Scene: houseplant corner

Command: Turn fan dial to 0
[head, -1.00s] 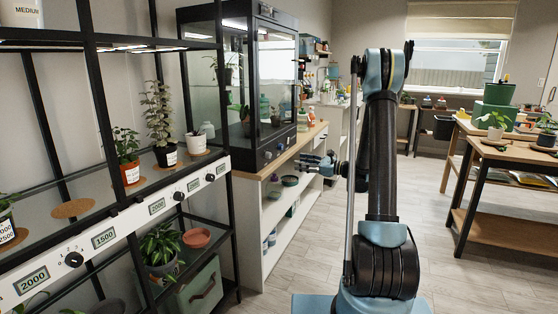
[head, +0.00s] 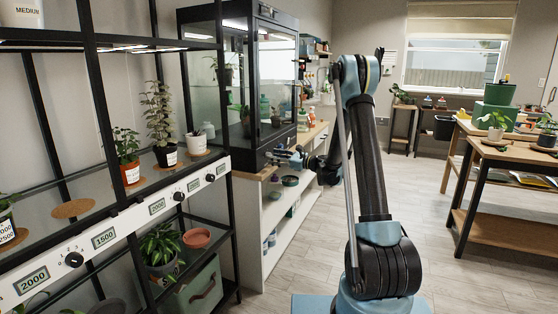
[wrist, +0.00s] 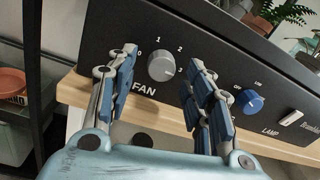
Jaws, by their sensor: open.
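The fan dial (wrist: 161,66) is a round light-grey knob on the black front panel (wrist: 218,60) of the glass cabinet. Marks 0, 1, 2 and 3 run around it, with 0 at upper left and 3 at lower right; its pointer seems to face 3, but this is hard to tell. My gripper (wrist: 162,76) is open, with one finger to the left and one to the right of the dial, apart from it. In the head view my gripper (head: 287,156) is at the cabinet's front panel, and the fan dial is hidden there.
A blue lamp knob (wrist: 251,102) and a white switch (wrist: 290,119) sit right of the fan dial. The wooden counter edge (wrist: 178,120) runs just below the panel. A black plant rack (head: 232,190) stands to the left. The floor right of my arm is clear.

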